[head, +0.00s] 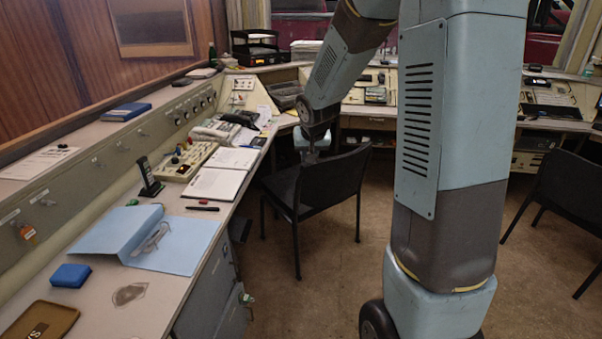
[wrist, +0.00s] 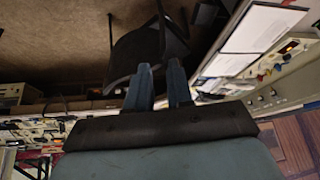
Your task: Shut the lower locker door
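A grey locker front (head: 203,288) stands under the left desk's edge in the head view. A grey door (head: 234,313) at its lower right, with a small pale latch or knob at its edge, appears to stand out from the front. Its lower part is cut off by the frame. My gripper (wrist: 159,78) shows two dark blue fingers with a gap between them and nothing held. In the head view my arm's end hangs behind the black chair's back, far from the locker; the fingertips are hidden there. The locker door is not identifiable in the wrist view.
A black chair (head: 318,192) stands near the desk, beyond the locker; it also shows in the wrist view (wrist: 148,52). Another chair (head: 572,200) is at the right. The desk (head: 160,290) bears a blue folder, notebooks and a phone. Brown floor (head: 300,305) before the locker is clear.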

